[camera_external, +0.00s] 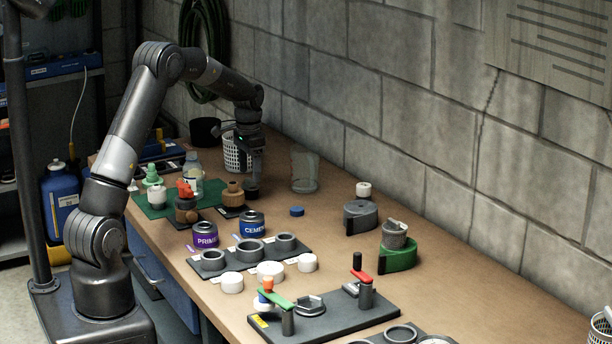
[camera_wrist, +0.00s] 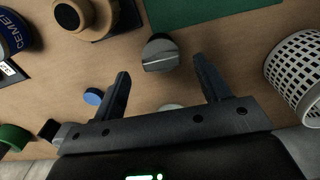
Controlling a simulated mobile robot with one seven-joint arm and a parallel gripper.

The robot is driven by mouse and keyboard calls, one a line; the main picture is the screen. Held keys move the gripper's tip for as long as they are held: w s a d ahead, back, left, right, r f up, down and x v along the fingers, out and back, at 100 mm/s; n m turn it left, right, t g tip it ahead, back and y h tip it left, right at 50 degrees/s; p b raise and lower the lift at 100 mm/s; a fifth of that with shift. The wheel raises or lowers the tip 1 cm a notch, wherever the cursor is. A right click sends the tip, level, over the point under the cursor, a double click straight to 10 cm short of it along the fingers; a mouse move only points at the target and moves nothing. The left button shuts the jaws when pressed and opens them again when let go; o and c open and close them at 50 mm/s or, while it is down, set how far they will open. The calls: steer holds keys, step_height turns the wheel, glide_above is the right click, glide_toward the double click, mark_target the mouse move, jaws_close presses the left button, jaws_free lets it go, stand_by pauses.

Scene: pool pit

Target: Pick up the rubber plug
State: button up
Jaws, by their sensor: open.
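A small dark grey piece that looks like the rubber plug (camera_wrist: 160,54) lies on the wooden bench, just beyond and between my fingertips in the wrist view. It has a paler grey face and a dark rounded end. In the external view the dark plug (camera_external: 251,191) shows just below my gripper (camera_external: 253,176), partly hidden by it. My gripper (camera_wrist: 161,76) is open, its two fingers spread wider than the plug, with nothing held between them. The gap between the fingertips and the plug is hard to judge.
A white mesh basket (camera_external: 237,154) and a clear cup (camera_external: 305,170) stand close by. A brown knobbed fitting (camera_external: 232,193), a blue cap (camera_external: 297,211) and the cement can (camera_external: 252,223) are near. The green mat (camera_external: 158,204) lies left. Bare bench lies right of the plug.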

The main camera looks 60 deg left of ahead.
mark_target(250, 180)
step_height(250, 180, down, 5)
steer(key=shift+r, duration=0.15)
steer(key=shift+c, duration=0.4)
steer(key=c, duration=0.9)
